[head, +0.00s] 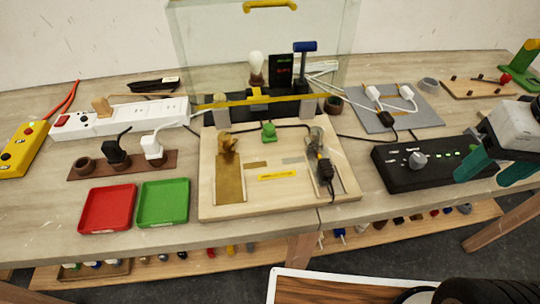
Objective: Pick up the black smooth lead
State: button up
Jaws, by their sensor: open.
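Several black leads or plugs show, and I cannot tell from this view which is the smooth one. A black plug (117,152) stands in the brown wooden holder (82,173) at the left, beside a white plug (152,147). Another black plug (388,120) lies on the grey mat (425,113) at the right, near two white plugs. A black connector (325,172) sits on the right part of the wooden board (278,203). My gripper (480,176) is at the far right with teal fingers apart and empty, over the right end of the black control box (395,178).
A red tray (107,208) and a green tray (163,203) sit at the front left. A white power strip (130,118) and a yellow box (24,146) lie behind them. A clear panel with a yellow handle (270,6) rises behind the board and yellow bar (235,104).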

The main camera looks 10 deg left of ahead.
aim_at(386, 117)
jog(key=u, duration=0.8)
jog(key=k, duration=0.7)
jog(key=z, duration=0.65)
jog(key=i, duration=0.9)
